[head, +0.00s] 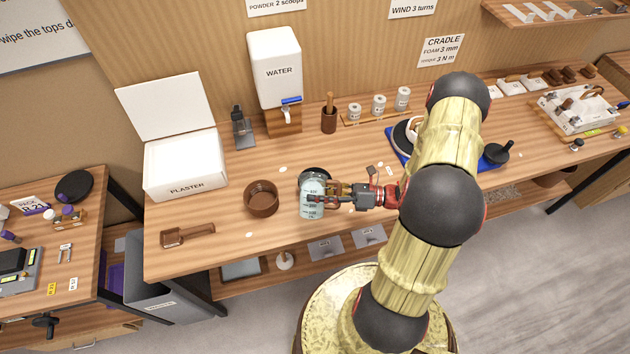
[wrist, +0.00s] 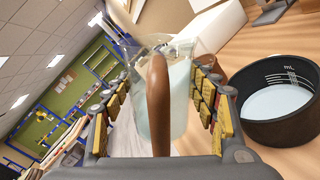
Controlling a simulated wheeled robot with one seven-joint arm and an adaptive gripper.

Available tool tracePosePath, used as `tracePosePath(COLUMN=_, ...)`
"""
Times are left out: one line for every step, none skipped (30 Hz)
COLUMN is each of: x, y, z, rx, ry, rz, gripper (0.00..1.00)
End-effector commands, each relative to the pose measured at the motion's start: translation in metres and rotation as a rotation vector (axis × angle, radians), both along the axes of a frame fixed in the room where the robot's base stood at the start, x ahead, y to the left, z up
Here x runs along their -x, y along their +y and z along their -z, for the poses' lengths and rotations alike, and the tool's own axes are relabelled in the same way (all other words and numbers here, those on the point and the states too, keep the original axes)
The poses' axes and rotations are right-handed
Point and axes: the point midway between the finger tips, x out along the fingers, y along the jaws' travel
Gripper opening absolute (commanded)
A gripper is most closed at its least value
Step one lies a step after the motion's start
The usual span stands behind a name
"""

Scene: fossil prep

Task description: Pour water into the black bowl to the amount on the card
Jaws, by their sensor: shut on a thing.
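My gripper (head: 316,197) is shut on a clear measuring jug (head: 313,208) with dark marks. In the wrist view the jug (wrist: 180,95) shows its brown handle between my fingers and pale bluish water inside. It looks about upright. The black bowl (head: 316,172) stands just behind the jug in the head view, partly hidden by it. In the wrist view the bowl (wrist: 290,128) is at the right, apart from the jug, with white mL lines inside and pale liquid in it. A card (head: 276,5) at the top edge reads "POWDER 2 scoops"; its upper part is cut off.
A brown bowl (head: 262,200) stands left of the jug, with a brown scoop (head: 187,236) farther left. The white water tank (head: 274,70) with a blue-handled tap, and the plaster box (head: 186,167), stand behind. The bench front between scoop and brown bowl is mostly clear.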

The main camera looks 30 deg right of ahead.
Motion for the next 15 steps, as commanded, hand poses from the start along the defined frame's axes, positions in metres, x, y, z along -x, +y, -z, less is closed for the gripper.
tracePosePath(x=-0.001, y=-0.001, z=-0.007, rx=0.009, ry=-0.012, rz=0.000, gripper=0.12)
tracePosePath(x=-0.001, y=-0.001, z=-0.010, rx=0.015, ry=-0.021, rz=0.000, gripper=0.12)
tracePosePath(x=-0.001, y=-0.001, z=-0.016, rx=0.025, ry=-0.034, rz=-0.001, gripper=0.12)
tracePosePath(x=-0.002, y=-0.001, z=-0.019, rx=0.032, ry=-0.043, rz=-0.001, gripper=0.12)
tracePosePath(x=-0.002, y=-0.002, z=-0.022, rx=0.039, ry=-0.053, rz=-0.001, gripper=0.12)
tracePosePath(x=-0.002, y=-0.002, z=-0.027, rx=0.049, ry=-0.066, rz=-0.001, gripper=0.12)
tracePosePath(x=-0.002, y=-0.002, z=-0.030, rx=0.055, ry=-0.074, rz=-0.001, gripper=0.12)
tracePosePath(x=-0.003, y=-0.002, z=-0.033, rx=0.062, ry=-0.085, rz=-0.001, gripper=0.12)
tracePosePath(x=-0.003, y=-0.002, z=-0.037, rx=0.072, ry=-0.097, rz=0.000, gripper=0.12)
tracePosePath(x=-0.003, y=-0.003, z=-0.041, rx=0.079, ry=-0.106, rz=0.000, gripper=0.12)
tracePosePath(x=-0.004, y=-0.003, z=-0.044, rx=0.086, ry=-0.116, rz=0.000, gripper=0.12)
tracePosePath(x=-0.004, y=-0.003, z=-0.048, rx=0.095, ry=-0.129, rz=0.000, gripper=0.12)
tracePosePath(x=-0.004, y=-0.003, z=-0.051, rx=0.101, ry=-0.137, rz=0.000, gripper=0.12)
tracePosePath(x=-0.004, y=-0.003, z=-0.054, rx=0.108, ry=-0.147, rz=0.000, gripper=0.12)
tracePosePath(x=-0.005, y=-0.003, z=-0.059, rx=0.117, ry=-0.159, rz=0.000, gripper=0.12)
